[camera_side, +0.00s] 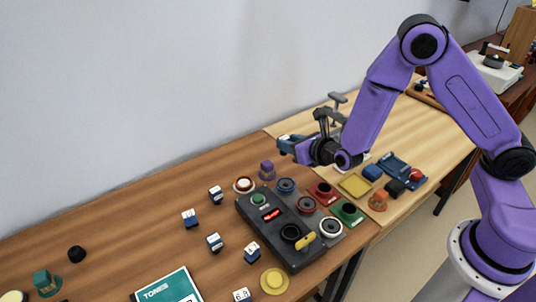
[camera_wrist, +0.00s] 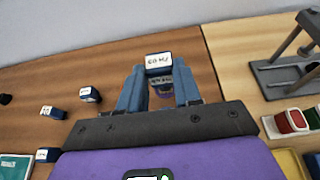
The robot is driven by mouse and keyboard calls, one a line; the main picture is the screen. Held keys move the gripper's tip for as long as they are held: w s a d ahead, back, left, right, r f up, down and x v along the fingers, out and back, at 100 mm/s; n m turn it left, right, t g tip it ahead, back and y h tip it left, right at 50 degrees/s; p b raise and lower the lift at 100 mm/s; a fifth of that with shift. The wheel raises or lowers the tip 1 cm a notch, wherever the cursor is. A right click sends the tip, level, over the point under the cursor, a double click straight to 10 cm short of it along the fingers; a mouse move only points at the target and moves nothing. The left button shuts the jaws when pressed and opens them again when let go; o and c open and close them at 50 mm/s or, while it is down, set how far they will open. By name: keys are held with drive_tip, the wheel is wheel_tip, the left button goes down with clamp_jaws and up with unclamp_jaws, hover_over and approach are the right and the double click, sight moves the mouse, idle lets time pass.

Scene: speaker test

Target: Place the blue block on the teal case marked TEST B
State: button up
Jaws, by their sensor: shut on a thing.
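My gripper (camera_wrist: 160,82) has blue fingers and is shut on a blue block (camera_wrist: 159,63) with a white, marked face. The block sits between the fingertips in the wrist view. In the side view my gripper (camera_side: 289,144) is raised above the back of the tables; the held block is hard to make out there. A flat teal case or booklet (camera_side: 168,286) with white lettering lies at the bottom edge of the side view. It also shows at the wrist view's left edge (camera_wrist: 14,167). I cannot read TEST B on anything.
Several blue-and-white blocks (camera_side: 190,218) stand on the brown table. A dark panel (camera_side: 275,228) with round parts lies right of them. A small purple object (camera_side: 266,170) stands behind it. A grey stand (camera_wrist: 290,72) is at right.

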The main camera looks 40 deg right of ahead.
drive_tip(key=s+a+r+n+g+y, duration=0.1)
drive_tip(key=s+a+n+y, duration=0.2)
drive_tip(key=s+a, duration=0.55)
drive_tip(key=s+a+n+g+y, duration=0.25)
drive_tip(key=s+a, duration=0.35)
drive_tip(key=a, duration=0.6)
drive_tip(key=s+a+r+n+y, duration=0.1)
drive_tip(key=s+a+n+y, duration=0.25)
drive_tip(key=s+a, duration=0.5)
hover_over(174, 293)
drive_tip(key=s, duration=0.4)
drive_tip(key=shift+g, duration=0.25)
drive_tip(key=f, duration=1)
drive_tip(key=shift+w+d, duration=0.15)
drive_tip(key=shift+w, duration=0.1)
drive_tip(key=shift+w+f, duration=0.1)
drive_tip(key=shift+f, duration=1.65)
drive_tip(key=shift+f, duration=0.1)
